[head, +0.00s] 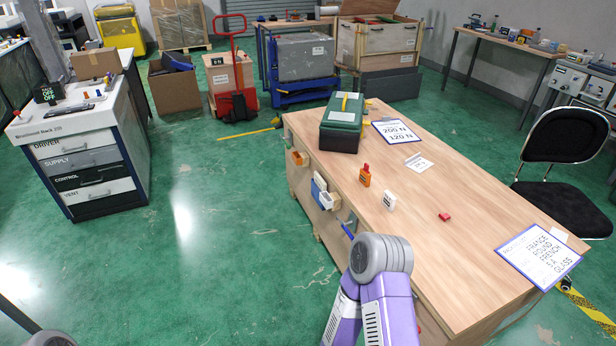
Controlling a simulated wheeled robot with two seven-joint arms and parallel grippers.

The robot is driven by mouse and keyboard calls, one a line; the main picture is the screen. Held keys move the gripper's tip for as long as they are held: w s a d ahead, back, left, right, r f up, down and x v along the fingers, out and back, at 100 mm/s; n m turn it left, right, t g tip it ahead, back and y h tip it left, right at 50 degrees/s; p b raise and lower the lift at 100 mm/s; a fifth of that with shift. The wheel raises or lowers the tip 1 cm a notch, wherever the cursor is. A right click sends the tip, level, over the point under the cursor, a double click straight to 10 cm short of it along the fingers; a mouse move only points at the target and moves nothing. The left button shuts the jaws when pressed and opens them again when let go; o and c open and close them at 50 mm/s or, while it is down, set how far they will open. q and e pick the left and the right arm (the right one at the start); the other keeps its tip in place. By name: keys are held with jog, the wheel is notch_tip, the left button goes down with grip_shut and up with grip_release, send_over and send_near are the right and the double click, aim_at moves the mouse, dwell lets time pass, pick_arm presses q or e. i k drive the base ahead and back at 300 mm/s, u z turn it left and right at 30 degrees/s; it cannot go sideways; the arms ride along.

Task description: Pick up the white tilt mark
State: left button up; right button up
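A small white upright block with dark print on its face (389,201) stands on the wooden workbench (455,235); it looks like the white tilt mark. A similar orange block with a red top (365,176) stands just behind and left of it. A purple and grey arm of mine rises at the bottom centre, in front of the bench's near edge; its gripper does not show. A grey piece of what seems to be my other arm shows at the bottom left, and its gripper is also out of view.
On the bench are a green toolbox (342,122), a "200 N / 120 N" sheet (397,132), a white card (419,162), a small red piece (445,217) and a text sheet (540,257). Bins hang on its left side. A black chair (562,160) stands right. Green floor lies open left.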

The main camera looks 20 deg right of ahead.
aim_at(388, 200)
jog(key=z, duration=0.15)
jog(key=i, duration=1.5)
jog(key=z, duration=0.85)
